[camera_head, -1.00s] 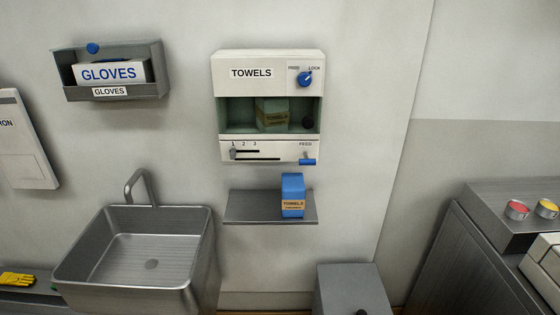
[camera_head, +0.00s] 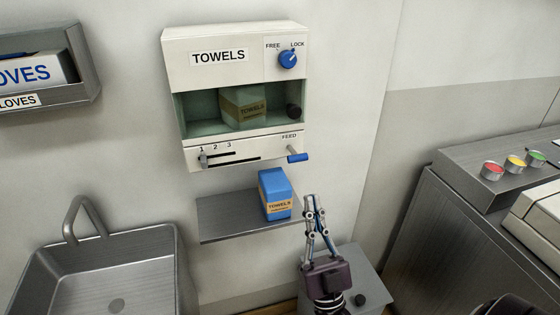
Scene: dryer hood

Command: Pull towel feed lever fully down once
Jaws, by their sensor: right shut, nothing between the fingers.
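The white towel dispenser (camera_head: 180,60) hangs on the wall. Its feed lever (camera_head: 298,157), with a blue handle, sticks out at the lower right under the word FEED. A blue knob (camera_head: 288,59) sits at the upper right, between FREE and LOCK marks, its pointer toward LOCK. A green towel pack (camera_head: 243,104) is inside the dispenser's open window. My right gripper (camera_head: 311,200) is shut and empty, pointing up, below the feed lever and apart from it. My left gripper is not in view.
A blue towel pack (camera_head: 274,193) stands on a grey shelf (camera_head: 222,220) under the dispenser, just left of my right gripper. A steel sink (camera_head: 95,270) is at lower left, a grey bin (camera_head: 372,290) at lower right.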

